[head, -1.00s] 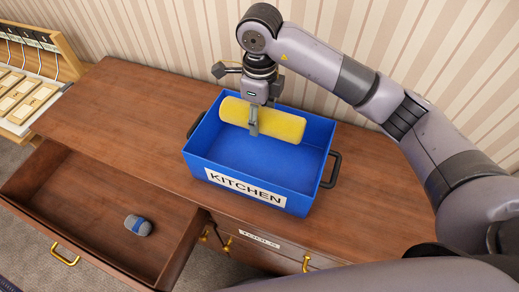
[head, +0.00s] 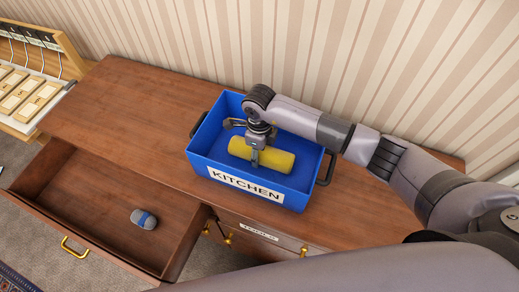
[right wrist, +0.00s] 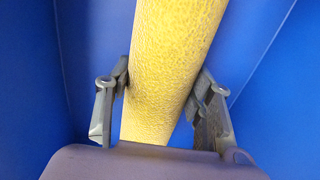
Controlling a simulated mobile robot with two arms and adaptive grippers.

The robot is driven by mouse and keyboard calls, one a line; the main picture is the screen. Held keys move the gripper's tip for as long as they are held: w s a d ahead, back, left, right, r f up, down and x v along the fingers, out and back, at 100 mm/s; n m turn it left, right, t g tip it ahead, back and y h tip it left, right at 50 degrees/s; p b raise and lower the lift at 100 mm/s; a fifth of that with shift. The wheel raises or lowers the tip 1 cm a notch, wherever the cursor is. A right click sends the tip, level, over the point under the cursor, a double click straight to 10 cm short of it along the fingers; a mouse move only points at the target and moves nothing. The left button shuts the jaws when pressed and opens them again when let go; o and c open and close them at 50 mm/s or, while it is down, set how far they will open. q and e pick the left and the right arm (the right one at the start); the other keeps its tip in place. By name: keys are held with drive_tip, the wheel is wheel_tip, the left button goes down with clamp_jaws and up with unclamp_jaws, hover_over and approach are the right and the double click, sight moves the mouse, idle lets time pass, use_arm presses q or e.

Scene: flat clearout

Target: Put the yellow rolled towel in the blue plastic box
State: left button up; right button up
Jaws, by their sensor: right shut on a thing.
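The yellow rolled towel (head: 275,161) is inside the blue plastic box (head: 203,166), lying lengthwise between its walls. The box stands on the wooden dresser and has a KITCHEN label on its front. My right gripper (head: 255,160) reaches down into the box and is shut on the towel around its middle. In the right wrist view the towel (right wrist: 170,65) sits between both fingers (right wrist: 160,100), with blue walls around it. Whether the towel touches the box floor I cannot tell. My left gripper is not in view.
The dresser top (head: 120,115) is clear left of the box. An open drawer (head: 95,205) at front left holds a small blue-grey object (head: 143,219). A wooden rack (head: 25,95) with hooks stands at far left. The striped wall is close behind.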

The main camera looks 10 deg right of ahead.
drive_tip(key=shift+f, duration=0.1)
drive_tip(key=o, duration=0.8)
drive_tip(key=shift+f, duration=0.1)
drive_tip(key=o, duration=0.5)
drive_tip(key=shift+c, duration=0.2)
drive_tip(key=shift+r, duration=0.6)
wheel_tip(320, 180, up, 10)
drive_tip(key=b, duration=0.4)
drive_tip(key=shift+r, duration=0.65)
